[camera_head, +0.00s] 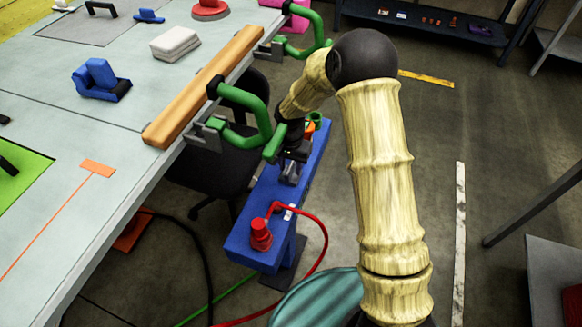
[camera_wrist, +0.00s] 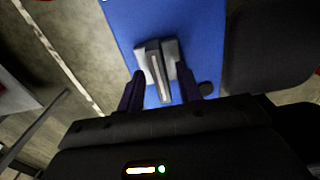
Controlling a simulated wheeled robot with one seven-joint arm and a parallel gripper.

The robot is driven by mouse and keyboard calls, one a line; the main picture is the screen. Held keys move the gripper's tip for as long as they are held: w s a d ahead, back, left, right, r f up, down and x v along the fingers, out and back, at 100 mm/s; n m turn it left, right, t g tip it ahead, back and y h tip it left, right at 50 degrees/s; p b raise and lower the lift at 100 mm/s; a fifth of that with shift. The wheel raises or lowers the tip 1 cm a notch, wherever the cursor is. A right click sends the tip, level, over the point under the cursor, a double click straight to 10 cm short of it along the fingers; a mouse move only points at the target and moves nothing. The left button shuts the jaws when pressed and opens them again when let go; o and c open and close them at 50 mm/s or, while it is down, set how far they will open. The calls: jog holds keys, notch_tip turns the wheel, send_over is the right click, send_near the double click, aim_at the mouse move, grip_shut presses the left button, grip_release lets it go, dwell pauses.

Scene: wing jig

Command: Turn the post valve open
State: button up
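The blue post (camera_head: 243,228) stands beside the bench. A grey valve lever (camera_wrist: 157,72) on a pale block sits on the post's blue face in the wrist view. In the head view the valve (camera_head: 288,177) is small and partly covered by my gripper (camera_head: 292,160), which is at the post. In the wrist view the two dark fingers of my gripper (camera_wrist: 160,69) are apart, one on each side of the lever. A narrow gap seems to show beside the lever, but contact is hard to judge.
A red plug (camera_head: 260,234) with a red hose is on the post's near end. Green clamps (camera_head: 262,120) and a wooden bar (camera_head: 205,88) line the bench edge close to my arm. A black chair (camera_head: 215,155) is under the bench. Floor to the right is mostly clear.

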jog(key=shift+f, duration=0.45)
grip_shut()
